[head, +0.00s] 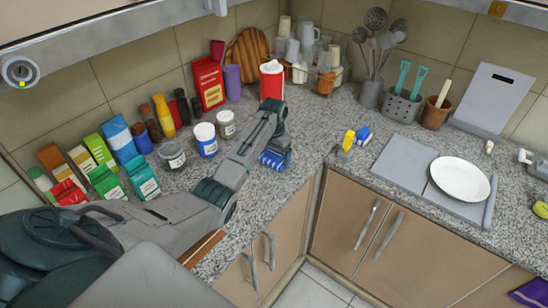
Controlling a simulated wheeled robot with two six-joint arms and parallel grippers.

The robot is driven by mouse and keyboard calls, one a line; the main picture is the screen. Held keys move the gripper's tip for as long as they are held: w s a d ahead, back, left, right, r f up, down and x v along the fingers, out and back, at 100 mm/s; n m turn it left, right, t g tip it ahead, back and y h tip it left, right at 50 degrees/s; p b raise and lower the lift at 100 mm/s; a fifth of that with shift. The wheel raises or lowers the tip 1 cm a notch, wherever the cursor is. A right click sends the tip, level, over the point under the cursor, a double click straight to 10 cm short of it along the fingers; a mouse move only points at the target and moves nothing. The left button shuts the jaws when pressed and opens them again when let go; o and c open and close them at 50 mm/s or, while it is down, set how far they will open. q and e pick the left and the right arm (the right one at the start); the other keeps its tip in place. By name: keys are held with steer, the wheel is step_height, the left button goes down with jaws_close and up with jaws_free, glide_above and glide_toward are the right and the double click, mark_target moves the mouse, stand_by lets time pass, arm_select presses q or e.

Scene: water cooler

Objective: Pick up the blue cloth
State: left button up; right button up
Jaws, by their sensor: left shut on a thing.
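The blue cloth (271,160) shows in the head view as a striped, bunched piece at the tip of my left gripper (279,148), near the front edge of the granite counter in the corner. My left gripper reaches in from the lower left, points down, and is shut on the cloth. The jaws hide part of the cloth. I cannot tell whether the cloth still touches the counter. My right gripper is not in view.
A red and white bottle (271,80) stands behind the gripper. Jars, cartons and bottles crowd the left counter, including a white-lidded jar (205,139). A yellow item (348,141) and a small blue item (363,134) lie to the right, before a white plate (460,179).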

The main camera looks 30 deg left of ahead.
arm_select(q)
steer(key=shift+r, duration=0.35)
steer(key=shift+s+d+r+b, duration=0.15)
steer(key=shift+r+b, duration=0.3)
steer(key=shift+r, duration=0.1)
steer(key=shift+s+d+r+b, duration=0.1)
steer(key=shift+s+r+b, duration=0.05)
steer(key=shift+r+b, duration=0.3)
steer(key=s+d, duration=0.1)
steer(key=s, duration=0.1)
steer(key=s+d+b, duration=0.1)
steer(key=d, duration=0.1)
steer(key=s+d, duration=0.2)
steer(key=shift+s+r, duration=0.35)
steer(key=s+d+p, duration=0.2)
steer(key=s+d+r+p, duration=0.1)
steer(key=s+d+p, duration=0.1)
steer(key=s, duration=0.1)
steer(key=shift+s+d+r, duration=0.15)
steer(key=shift+s+d, duration=0.1)
steer(key=shift+d, duration=0.1)
steer(key=shift+s+d, duration=0.15)
